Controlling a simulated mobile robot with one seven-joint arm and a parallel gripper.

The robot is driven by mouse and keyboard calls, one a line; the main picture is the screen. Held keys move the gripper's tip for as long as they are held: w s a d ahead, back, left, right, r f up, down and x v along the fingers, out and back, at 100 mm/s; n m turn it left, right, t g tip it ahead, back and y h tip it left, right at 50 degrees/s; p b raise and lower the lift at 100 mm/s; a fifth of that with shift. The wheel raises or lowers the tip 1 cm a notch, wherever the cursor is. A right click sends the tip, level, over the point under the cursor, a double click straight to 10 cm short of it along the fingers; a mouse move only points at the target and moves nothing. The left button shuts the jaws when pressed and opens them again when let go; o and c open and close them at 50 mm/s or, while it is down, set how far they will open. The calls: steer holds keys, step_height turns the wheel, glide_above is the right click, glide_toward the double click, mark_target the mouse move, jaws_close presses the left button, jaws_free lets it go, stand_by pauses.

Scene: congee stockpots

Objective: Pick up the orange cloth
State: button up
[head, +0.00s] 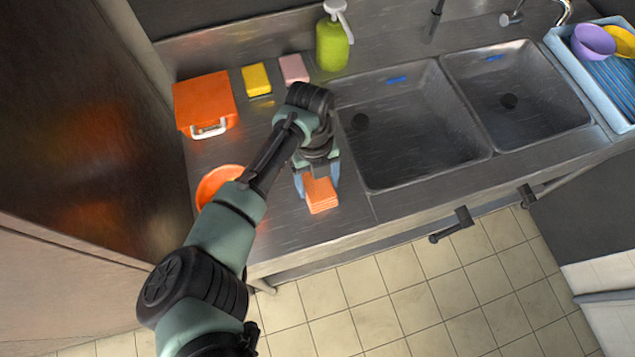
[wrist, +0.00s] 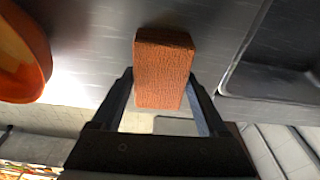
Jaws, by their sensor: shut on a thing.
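The orange cloth (head: 320,195) is a small folded block on the steel counter, left of the sinks and near the counter's front edge. My gripper (head: 317,181) reaches down over it with a finger on each side. In the wrist view the cloth (wrist: 163,68) sits between the two fingers of my gripper (wrist: 163,92), which is shut on it. I cannot tell whether the cloth touches the counter or hangs just above it.
An orange bowl (head: 215,184) stands just left of the cloth. An orange box (head: 205,100), yellow sponge (head: 256,79), pink sponge (head: 293,68) and green soap bottle (head: 331,45) stand behind. Two empty sinks (head: 415,125) lie right, with a blue rack (head: 600,75) beyond.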

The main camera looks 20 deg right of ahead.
mark_target(317, 183)
step_height(317, 183, up, 10)
steer(key=shift+r+b, duration=0.1)
steer(key=shift+b, duration=0.75)
